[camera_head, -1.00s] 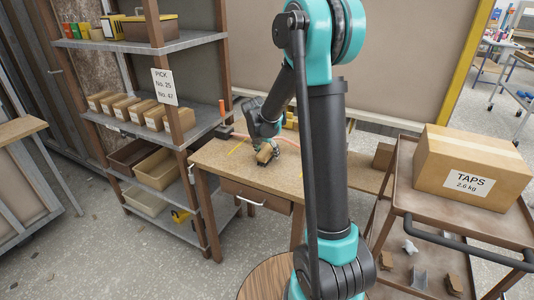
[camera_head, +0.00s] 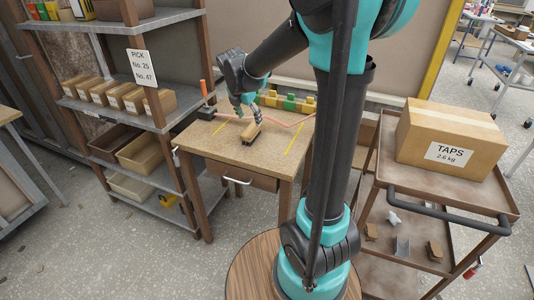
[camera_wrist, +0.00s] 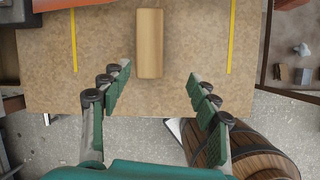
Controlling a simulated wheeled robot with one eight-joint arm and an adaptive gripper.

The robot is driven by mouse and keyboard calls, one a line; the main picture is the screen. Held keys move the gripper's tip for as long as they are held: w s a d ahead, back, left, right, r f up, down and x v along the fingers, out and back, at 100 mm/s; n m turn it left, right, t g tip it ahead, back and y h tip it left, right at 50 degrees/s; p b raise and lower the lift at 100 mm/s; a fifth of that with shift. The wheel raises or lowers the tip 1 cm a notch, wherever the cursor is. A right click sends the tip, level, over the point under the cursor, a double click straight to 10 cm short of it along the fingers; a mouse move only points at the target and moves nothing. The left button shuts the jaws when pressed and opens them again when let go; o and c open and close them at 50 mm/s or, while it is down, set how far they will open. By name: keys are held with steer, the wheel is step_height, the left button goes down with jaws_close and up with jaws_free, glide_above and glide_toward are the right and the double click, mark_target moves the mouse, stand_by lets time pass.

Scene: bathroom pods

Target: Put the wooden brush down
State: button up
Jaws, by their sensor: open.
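The wooden brush (camera_head: 251,132) lies on the tabletop of the wooden workbench (camera_head: 215,142), near the middle of its front part. In the wrist view the brush (camera_wrist: 150,43) is a plain light-wood block between two yellow lines, its underside hidden. My gripper (camera_head: 249,113) is just above and behind the brush in the head view. In the wrist view my gripper (camera_wrist: 156,84) is open, with its green-padded fingers wide apart and nothing between them. The brush is clear of both fingers.
Shelving with boxes (camera_head: 118,96) is on the left. A cart (camera_head: 385,172) carrying a TAPS carton (camera_head: 458,137) is on the right. The bench top around the brush is mostly clear.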

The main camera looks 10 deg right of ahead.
mark_target(251, 129)
steer(key=s+d+f+m, duration=0.1)
steer(key=s+m, duration=0.3)
steer(key=s+d+f+m, duration=0.2)
steer(key=s+m, duration=0.2)
steer(key=m, duration=0.1)
steer(key=s+d+f+m+y, duration=0.1)
steer(key=s+f+m, duration=0.1)
steer(key=s+m, duration=0.2)
steer(key=shift+s+d+f+m, duration=0.15)
steer(key=shift+s+d+m, duration=0.15)
steer(key=shift+s, duration=0.25)
steer(key=s+d+f+m+y, duration=0.1)
steer(key=s+f+m, duration=0.5)
steer(key=s+m, duration=0.5)
steer(key=shift+s+m+t, duration=0.3)
steer(key=shift+s+m, duration=0.05)
steer(key=shift+m, duration=0.55)
